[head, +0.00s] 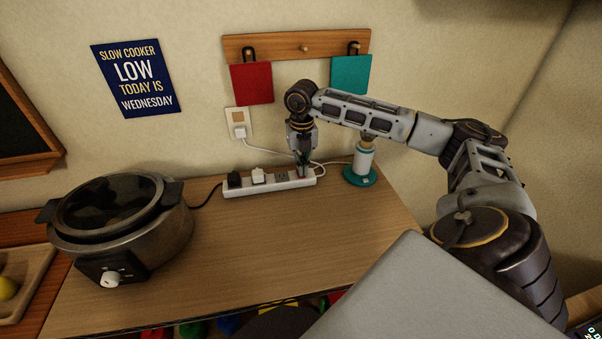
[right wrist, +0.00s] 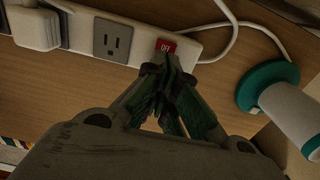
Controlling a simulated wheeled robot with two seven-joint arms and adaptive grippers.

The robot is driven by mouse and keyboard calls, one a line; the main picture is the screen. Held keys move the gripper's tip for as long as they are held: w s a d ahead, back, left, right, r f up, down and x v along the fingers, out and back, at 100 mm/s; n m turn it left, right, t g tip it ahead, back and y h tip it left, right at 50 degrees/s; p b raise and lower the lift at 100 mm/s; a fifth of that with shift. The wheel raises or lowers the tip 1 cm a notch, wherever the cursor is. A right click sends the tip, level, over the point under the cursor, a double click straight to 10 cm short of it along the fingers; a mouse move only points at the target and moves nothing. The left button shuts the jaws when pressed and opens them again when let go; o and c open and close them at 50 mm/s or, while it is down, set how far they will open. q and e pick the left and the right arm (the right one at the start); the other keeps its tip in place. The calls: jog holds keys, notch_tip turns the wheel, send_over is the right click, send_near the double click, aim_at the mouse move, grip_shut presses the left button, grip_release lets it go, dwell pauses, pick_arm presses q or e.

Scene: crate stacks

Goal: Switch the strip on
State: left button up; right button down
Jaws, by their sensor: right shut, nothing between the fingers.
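The white power strip (head: 270,186) lies on the wooden counter near the wall, with a black plug (head: 234,180) and a white plug (head: 258,176) in it and an empty socket (head: 282,177) to their right. In the right wrist view the strip (right wrist: 138,42) has a red switch (right wrist: 166,46) marked OFF beside the empty socket (right wrist: 112,40). My right gripper (head: 303,173) is shut and empty at the strip's right end. In the right wrist view its fingertips (right wrist: 170,62) are right at the switch's lower edge; I cannot tell whether they touch it. My left gripper is not in view.
A slow cooker (head: 120,215) stands on the left of the counter. A white cylinder on a teal base (head: 362,168) stands close to the right of the strip. A cord runs from the wall outlet (head: 239,122). The counter's middle (head: 240,240) is clear.

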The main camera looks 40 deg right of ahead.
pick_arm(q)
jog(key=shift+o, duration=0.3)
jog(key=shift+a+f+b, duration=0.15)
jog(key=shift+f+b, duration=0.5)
pick_arm(e)
jog(key=shift+s+f, duration=0.1)
jog(key=shift+f, duration=0.95)
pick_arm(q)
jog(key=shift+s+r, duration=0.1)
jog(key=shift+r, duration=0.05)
pick_arm(e)
jog(key=shift+r, duration=0.15)
pick_arm(q)
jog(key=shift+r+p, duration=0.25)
jog(key=shift+p, duration=0.15)
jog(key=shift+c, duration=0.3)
pick_arm(e)
jog(key=shift+r, duration=0.4)
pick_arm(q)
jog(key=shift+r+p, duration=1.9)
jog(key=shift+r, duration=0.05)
pick_arm(e)
jog(key=shift+r, duration=3.05)
pick_arm(q)
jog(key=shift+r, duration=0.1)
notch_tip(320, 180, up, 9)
jog(key=p, duration=0.9)
pick_arm(e)
notch_tip(320, 180, up, 9)
